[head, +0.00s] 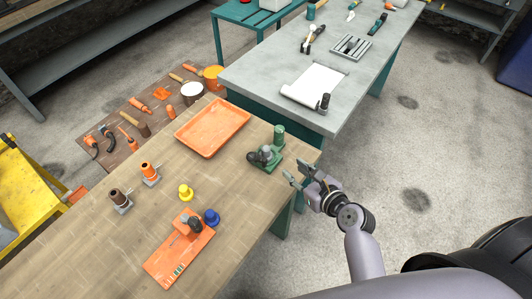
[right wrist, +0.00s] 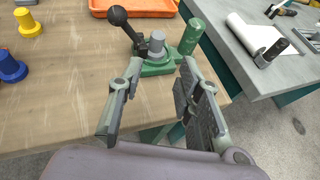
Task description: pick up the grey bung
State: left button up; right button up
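The grey bung (right wrist: 157,42) looks like a small grey cylinder on the green device (right wrist: 152,66), beside its black ball-topped lever (right wrist: 118,16) and green cylinder (right wrist: 192,35). In the head view the green device (head: 275,160) stands at the right edge of the wooden table, and the bung is too small there to make out clearly. My right gripper (right wrist: 158,75) is open and empty, its fingers pointing at the device from the near side. In the head view the right gripper (head: 296,172) is just off the table edge, apart from the bung. My left gripper is not in view.
A yellow bung (head: 186,192) and a blue bung (head: 212,217) stand on the wooden table (head: 110,245). An orange tray (head: 213,127) lies behind the device. A grey table (head: 345,85) with a paper roll (head: 312,88) stands beyond. Bare wood lies left of the device.

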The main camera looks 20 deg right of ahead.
send_near(268, 152)
jog(key=x, duration=0.4)
jog(key=shift+w+r, duration=0.25)
jog(key=shift+w, duration=0.2)
jog(key=b+x, duration=0.1)
jog(key=x, duration=0.1)
jog(key=b+x, duration=0.2)
jog(key=x, duration=0.1)
jog(key=shift+s+f, duration=0.1)
jog(key=shift+f, duration=0.15)
jog(key=shift+a, duration=0.1)
